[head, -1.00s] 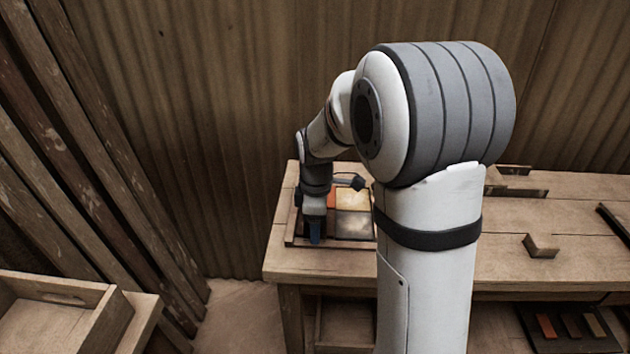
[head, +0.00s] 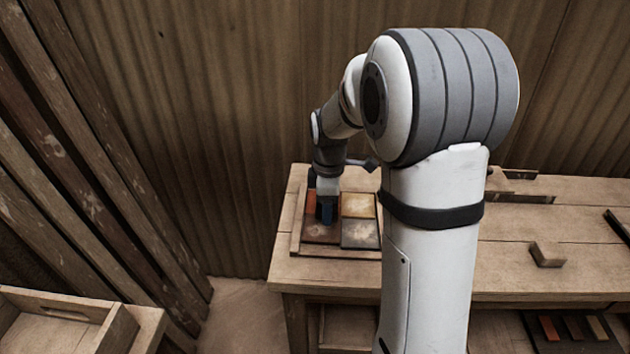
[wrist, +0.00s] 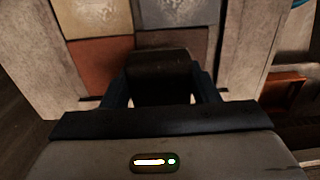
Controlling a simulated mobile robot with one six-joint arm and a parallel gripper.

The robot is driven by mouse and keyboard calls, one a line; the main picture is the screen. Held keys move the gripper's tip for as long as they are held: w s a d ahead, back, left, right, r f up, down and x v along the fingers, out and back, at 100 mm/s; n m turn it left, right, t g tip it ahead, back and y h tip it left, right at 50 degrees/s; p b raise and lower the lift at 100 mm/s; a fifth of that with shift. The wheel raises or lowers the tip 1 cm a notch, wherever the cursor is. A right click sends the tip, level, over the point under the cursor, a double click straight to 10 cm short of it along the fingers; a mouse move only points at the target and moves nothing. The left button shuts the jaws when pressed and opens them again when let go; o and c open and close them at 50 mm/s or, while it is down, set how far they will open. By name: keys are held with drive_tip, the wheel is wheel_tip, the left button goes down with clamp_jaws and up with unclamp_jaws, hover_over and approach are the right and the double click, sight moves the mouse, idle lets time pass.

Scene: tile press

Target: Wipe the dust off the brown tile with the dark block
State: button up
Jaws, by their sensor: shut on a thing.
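The brown tile (head: 318,234) lies at the front left of a group of tiles in a shallow wooden frame (head: 296,238). A pale dusty smudge shows on it in the head view. In the wrist view the brown tile (wrist: 180,39) is partly covered by the dark block (wrist: 160,66). My gripper (wrist: 160,95) is shut on this block, with a blue finger on each side. In the head view my gripper (head: 326,211) is over the back part of the brown tile, near the orange tile. I cannot tell whether the block touches the tile.
The orange tile (head: 309,200), yellow tile (head: 358,205) and grey tile (head: 359,234) lie beside the brown one. The frame's raised edges surround them. A small wooden block (head: 547,254) lies on the workbench (head: 510,275) at right. A corrugated wall stands behind.

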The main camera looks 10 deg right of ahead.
drive_tip(key=shift+w+r+p, duration=0.2)
drive_tip(key=shift+r+p, duration=0.4)
drive_tip(key=shift+r, duration=0.3)
drive_tip(key=shift+s+r+p, duration=0.1)
drive_tip(key=shift+r+p, duration=1)
drive_tip(key=shift+r, duration=0.5)
